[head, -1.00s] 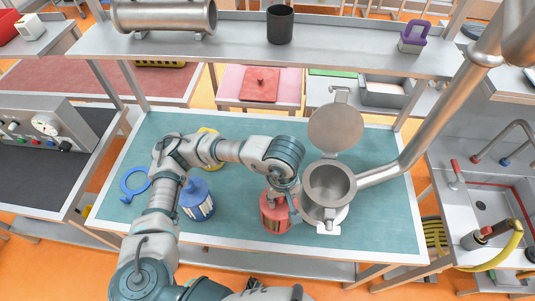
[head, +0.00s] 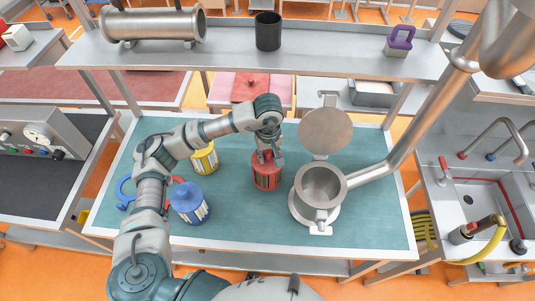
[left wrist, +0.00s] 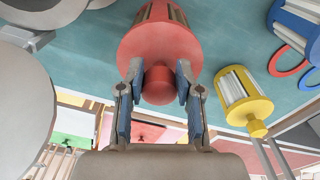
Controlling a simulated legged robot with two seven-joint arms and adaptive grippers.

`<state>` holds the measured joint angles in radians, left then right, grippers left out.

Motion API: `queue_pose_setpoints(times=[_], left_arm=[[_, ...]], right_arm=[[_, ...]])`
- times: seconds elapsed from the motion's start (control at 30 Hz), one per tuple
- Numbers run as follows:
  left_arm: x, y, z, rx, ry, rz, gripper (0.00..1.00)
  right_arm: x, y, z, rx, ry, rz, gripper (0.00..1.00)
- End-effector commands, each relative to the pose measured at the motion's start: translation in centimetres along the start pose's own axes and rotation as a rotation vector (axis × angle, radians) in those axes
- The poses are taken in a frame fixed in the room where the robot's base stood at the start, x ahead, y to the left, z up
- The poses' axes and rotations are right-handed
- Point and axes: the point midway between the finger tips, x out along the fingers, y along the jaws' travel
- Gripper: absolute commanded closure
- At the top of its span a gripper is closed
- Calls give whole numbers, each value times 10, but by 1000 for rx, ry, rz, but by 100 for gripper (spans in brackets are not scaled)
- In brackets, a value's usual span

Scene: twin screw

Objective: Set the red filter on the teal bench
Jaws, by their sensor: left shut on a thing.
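The red filter (head: 267,178) is upright over the middle of the teal bench (head: 250,226), left of the open metal housing. My left gripper (head: 266,154) comes down onto its top. In the left wrist view, the fingers of my left gripper (left wrist: 158,78) are shut on the knob of the red filter (left wrist: 160,42). I cannot tell whether its base touches the bench or hangs a little above it. My right gripper is not in view.
The metal housing (head: 321,192) has its lid (head: 325,132) swung up, and a thick pipe (head: 395,155) runs from it to the upper right. A blue filter (head: 188,204) and yellow filter (head: 205,160) stand left. A shelf (head: 330,57) spans the back. The bench front is clear.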

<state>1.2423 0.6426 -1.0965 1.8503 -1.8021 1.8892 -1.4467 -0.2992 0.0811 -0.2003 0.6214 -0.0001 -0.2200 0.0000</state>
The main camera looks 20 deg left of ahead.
Motion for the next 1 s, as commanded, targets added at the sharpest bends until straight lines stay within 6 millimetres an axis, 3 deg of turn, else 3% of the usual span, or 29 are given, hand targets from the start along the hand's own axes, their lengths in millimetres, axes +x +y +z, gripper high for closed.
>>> queue_pose_setpoints(times=[0.2,0.5,0.8,0.83,0.9,1.0], left_arm=[[2,2,-17,1,1,0,100],[36,2,-15,1,-1,-1,100],[40,2,-15,1,1,0,100],[40,2,-15,1,0,-1,60],[40,2,-15,1,0,-1,43],[40,2,-15,1,0,-1,40]], right_arm=[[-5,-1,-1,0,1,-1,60],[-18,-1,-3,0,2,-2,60],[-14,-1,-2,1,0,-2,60],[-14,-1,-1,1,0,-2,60],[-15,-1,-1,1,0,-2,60],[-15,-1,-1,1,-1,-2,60]])
